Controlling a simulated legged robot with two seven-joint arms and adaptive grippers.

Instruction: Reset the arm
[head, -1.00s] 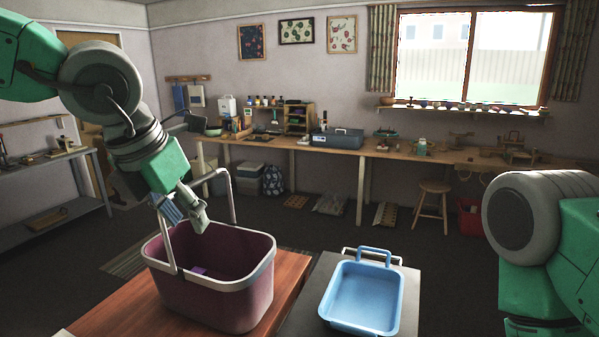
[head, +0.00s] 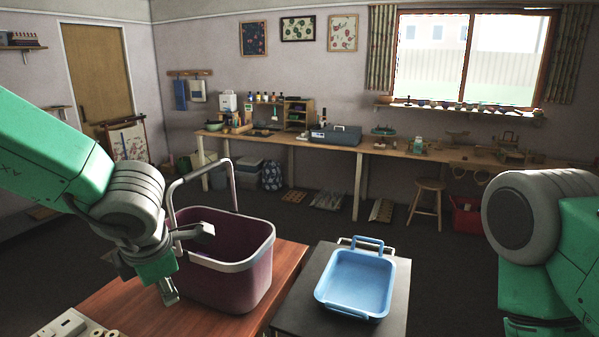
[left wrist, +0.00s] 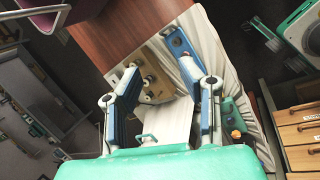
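My left gripper (head: 190,264) hangs at the left front side of the maroon basket (head: 237,287), with its fingers pointing right in the head view. In the left wrist view the two fingers (left wrist: 172,76) are spread wide with nothing held between them. One finger overlaps the basket's near-left rim in the head view; I cannot tell whether it touches. The basket stands upright on a brown wooden table with its grey handle raised. Much of its inside is hidden. My right gripper is out of view; only part of my right arm shows at the right edge.
A blue tray (head: 356,283) sits on a dark stand (head: 292,309) right of the basket. Spools and a white device (head: 67,325) lie at the wooden table's (head: 128,304) near-left corner. A long workbench (head: 375,149) and stool (head: 428,187) stand at the back.

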